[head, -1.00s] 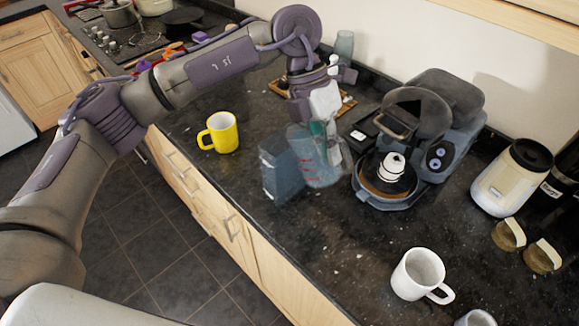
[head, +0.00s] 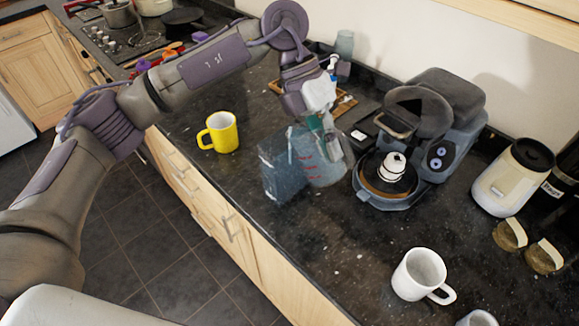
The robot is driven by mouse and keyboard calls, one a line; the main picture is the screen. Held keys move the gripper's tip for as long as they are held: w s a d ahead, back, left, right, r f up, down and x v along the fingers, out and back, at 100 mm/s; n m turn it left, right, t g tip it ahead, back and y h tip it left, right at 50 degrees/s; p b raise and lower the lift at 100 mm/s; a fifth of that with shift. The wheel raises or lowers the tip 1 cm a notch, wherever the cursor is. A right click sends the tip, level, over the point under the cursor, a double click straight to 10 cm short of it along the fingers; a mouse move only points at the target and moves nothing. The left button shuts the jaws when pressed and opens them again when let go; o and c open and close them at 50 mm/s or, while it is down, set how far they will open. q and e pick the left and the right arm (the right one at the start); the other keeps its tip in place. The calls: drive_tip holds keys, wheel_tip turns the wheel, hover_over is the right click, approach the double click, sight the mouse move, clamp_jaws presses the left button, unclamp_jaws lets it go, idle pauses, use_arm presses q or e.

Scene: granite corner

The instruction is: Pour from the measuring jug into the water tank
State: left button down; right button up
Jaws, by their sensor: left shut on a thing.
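The measuring jug (head: 318,168) is clear with red markings. My left gripper (head: 327,138) is shut on it and holds it tilted to the left. The water tank (head: 279,172) is a translucent blue-grey box standing on the dark counter just left of the jug. The jug's upper left part overlaps the tank's top right in the picture; I cannot tell whether they touch. No stream of water can be made out. My right gripper is not in the picture.
A coffee machine (head: 446,120) stands right of the jug, close to it. A yellow mug (head: 223,133) stands left of the tank, and a white mug (head: 417,272) stands at the front right. The counter between tank and white mug is clear.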

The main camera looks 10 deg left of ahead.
use_arm(q)
drive_tip(key=shift+r, duration=0.15)
idle(0.5)
drive_tip(key=shift+r+g+h, duration=0.15)
drive_tip(key=shift+g+h, duration=0.15)
drive_tip(key=shift+h, duration=0.1)
drive_tip(key=shift+w+a, duration=0.1)
drive_tip(key=shift+r+h, duration=0.25)
drive_tip(key=shift+h, duration=0.05)
drive_tip(key=shift+a+r+g+h, duration=0.1)
drive_tip(key=shift+r+g+h, duration=0.1)
drive_tip(key=shift+g+h, duration=0.15)
idle(0.9)
drive_tip(key=shift+w+a+r+g+h+b, duration=0.15)
drive_tip(key=shift+a+r+g+h+b, duration=0.1)
drive_tip(key=shift+r+g+h, duration=0.15)
drive_tip(key=shift+w+a+r+g+h+b, duration=0.15)
drive_tip(key=shift+g+h+b, duration=0.1)
drive_tip(key=shift+h, duration=0.2)
idle(1.1)
drive_tip(key=shift+r, duration=0.15)
drive_tip(key=shift+w+a+r+g+h, duration=0.1)
drive_tip(key=shift+a+g+h, duration=0.05)
drive_tip(key=shift+g+h, duration=0.2)
idle(0.3)
